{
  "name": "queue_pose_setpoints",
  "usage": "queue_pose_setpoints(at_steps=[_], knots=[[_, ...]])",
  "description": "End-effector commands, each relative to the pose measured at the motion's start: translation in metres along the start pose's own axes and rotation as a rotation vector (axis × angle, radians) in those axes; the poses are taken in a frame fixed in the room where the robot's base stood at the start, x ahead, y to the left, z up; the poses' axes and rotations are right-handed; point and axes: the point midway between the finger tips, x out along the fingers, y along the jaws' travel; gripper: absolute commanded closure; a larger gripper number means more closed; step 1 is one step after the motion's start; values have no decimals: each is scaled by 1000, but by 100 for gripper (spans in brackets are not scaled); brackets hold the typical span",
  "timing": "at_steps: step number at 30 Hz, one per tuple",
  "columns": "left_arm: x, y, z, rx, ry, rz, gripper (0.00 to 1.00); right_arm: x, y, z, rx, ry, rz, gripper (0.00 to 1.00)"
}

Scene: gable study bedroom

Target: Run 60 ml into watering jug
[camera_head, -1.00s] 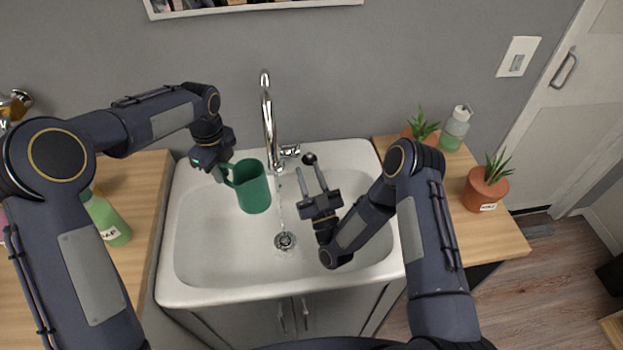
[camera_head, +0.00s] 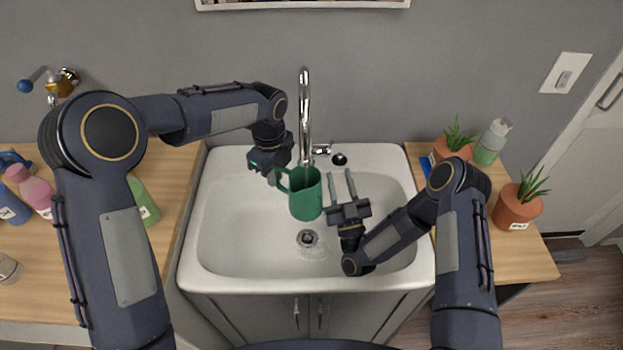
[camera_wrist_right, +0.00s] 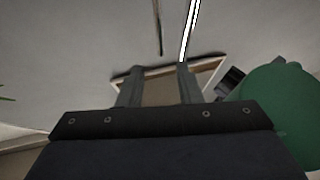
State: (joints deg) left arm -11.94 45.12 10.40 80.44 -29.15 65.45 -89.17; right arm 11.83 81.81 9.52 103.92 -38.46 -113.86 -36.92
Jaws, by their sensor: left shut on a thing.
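The green watering jug (camera_head: 306,196) is upright over the sink basin, in front of the tap's column. My left gripper (camera_head: 277,176) is shut on its handle, at the jug's left. The chrome tap (camera_head: 305,115) rises behind the sink. Its black lever knob (camera_head: 340,159) is just beyond my right gripper (camera_head: 342,184), which is open and empty, right of the jug. The jug also shows at the right edge of the right wrist view (camera_wrist_right: 280,108). No water stream can be made out above the jug, and its fill level is hidden.
The white sink (camera_head: 230,245) has a drain (camera_head: 307,238) below the jug, with faint water beside it. Potted plants (camera_head: 517,206) and a soap bottle (camera_head: 491,143) stand on the right counter. Bottles (camera_head: 143,200) stand on the left counter. The basin's left part is clear.

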Motion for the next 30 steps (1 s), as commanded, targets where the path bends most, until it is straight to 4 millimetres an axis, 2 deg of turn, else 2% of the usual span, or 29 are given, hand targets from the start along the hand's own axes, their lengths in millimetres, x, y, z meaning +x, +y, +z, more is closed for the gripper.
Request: queue_pose_setpoints(at_steps=[19, 30], knots=[[0, 0, -2, -2, 0, -1, 100, 0, 0, 0, 0, 0, 0, 68], [0, 2, 63, -6, 0, -2, 100, 0, 0, 0, 0, 0, 0, 68]])
